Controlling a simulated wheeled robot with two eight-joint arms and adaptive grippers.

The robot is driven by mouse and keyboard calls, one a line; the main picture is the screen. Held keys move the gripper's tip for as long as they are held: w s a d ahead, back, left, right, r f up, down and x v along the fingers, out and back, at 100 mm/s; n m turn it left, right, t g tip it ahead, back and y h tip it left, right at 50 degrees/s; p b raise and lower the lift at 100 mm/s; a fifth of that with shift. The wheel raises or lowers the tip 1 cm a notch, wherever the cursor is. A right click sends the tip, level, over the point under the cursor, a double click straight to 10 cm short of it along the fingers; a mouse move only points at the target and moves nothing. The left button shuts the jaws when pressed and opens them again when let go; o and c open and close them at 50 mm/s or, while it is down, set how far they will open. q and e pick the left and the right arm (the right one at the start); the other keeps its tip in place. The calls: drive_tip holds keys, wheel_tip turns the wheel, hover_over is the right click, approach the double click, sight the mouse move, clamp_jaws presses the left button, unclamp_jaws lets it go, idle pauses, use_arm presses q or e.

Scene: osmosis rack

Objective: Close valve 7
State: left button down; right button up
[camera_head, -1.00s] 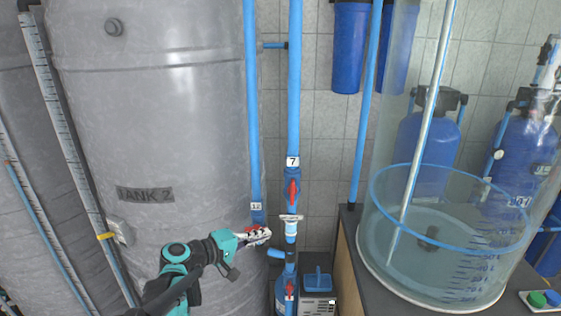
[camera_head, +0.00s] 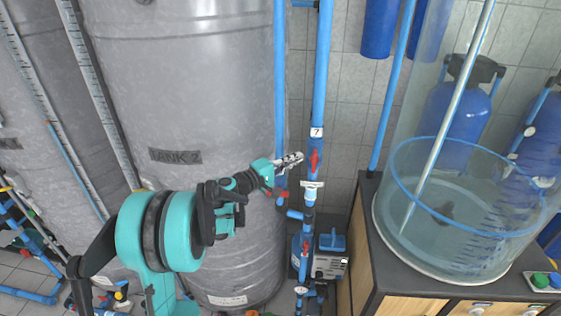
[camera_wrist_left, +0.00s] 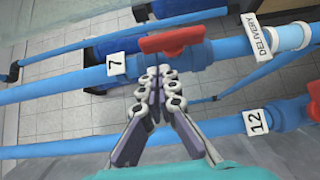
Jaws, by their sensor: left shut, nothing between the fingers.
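Valve 7 has a red handle (camera_head: 314,160) on a vertical blue pipe, just below a white "7" label (camera_head: 316,132). The handle lies roughly along the pipe. My left gripper (camera_head: 299,157) is shut and empty, just left of the handle. In the left wrist view the red handle (camera_wrist_left: 172,40) is ahead of the closed fingertips (camera_wrist_left: 160,74), beside the "7" tag (camera_wrist_left: 116,64). The fingertips look close to the handle; I cannot tell whether they touch it. My right gripper is in neither view.
A parallel blue pipe with a "12" tag (camera_wrist_left: 255,121) runs close by, with a red handle (camera_head: 280,193) below my left gripper. Tank 2 (camera_head: 200,90) stands on the left. A clear water tank (camera_head: 470,245) stands on a counter at the right.

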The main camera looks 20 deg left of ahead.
sight(314, 161)
use_arm(q)
drive_tip(key=d, duration=0.2)
drive_tip(key=shift+w+d, duration=0.3)
